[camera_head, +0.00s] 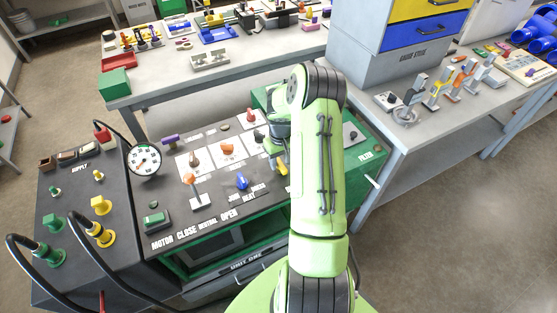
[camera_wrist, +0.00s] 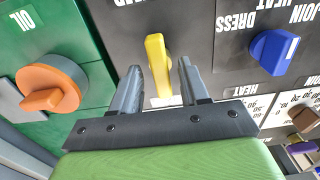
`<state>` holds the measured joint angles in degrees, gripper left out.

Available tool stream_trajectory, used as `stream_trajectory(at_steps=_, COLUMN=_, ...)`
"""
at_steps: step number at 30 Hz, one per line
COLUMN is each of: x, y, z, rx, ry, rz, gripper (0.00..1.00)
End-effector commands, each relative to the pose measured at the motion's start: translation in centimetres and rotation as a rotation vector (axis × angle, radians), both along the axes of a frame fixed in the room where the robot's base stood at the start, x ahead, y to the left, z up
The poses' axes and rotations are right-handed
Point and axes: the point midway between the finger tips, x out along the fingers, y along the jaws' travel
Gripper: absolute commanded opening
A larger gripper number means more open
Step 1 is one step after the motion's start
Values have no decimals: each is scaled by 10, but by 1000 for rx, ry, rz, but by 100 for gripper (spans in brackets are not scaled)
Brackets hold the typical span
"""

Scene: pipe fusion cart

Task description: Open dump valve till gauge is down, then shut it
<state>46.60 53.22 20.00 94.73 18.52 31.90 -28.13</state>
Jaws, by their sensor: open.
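A yellow lever handle (camera_wrist: 158,62) stands on the dark panel in the wrist view. It shows in the head view (camera_head: 283,168) beside my arm. No dump label is readable on it; the lettering near it is cut off. My gripper (camera_wrist: 158,68) is open, with one finger on each side of the yellow handle and a visible gap to both. In the head view my gripper (camera_head: 277,152) is over the right part of the cart, partly hidden by my arm. The round white gauge (camera_head: 145,160) has a red needle; its reading is too small to tell.
A blue knob (camera_wrist: 274,52) and an orange knob (camera_wrist: 50,88) marked OIL flank the yellow handle. An orange-topped lever (camera_head: 191,180) stands near MOTOR CLOSE NEUTRAL OPEN lettering. Black hoses (camera_head: 72,232) arch at the left. Workbenches (camera_head: 180,80) stand behind and right.

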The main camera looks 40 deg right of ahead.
Motion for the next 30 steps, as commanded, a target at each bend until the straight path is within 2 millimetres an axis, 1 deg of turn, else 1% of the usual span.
stream_trajectory(at_steps=7, x=0, y=0, z=-1, rx=0, ry=0, rz=0, gripper=45)
stream_trajectory(at_steps=15, x=0, y=0, z=-1, rx=0, ry=0, rz=0, gripper=3)
stream_trajectory(at_steps=16, x=0, y=0, z=-1, rx=0, ry=0, rz=0, gripper=0)
stream_trajectory(at_steps=25, x=0, y=0, z=-1, rx=0, ry=-1, rz=19, gripper=0)
stream_trajectory(at_steps=30, x=0, y=-1, z=-1, rx=-1, ry=-1, rz=84, gripper=0)
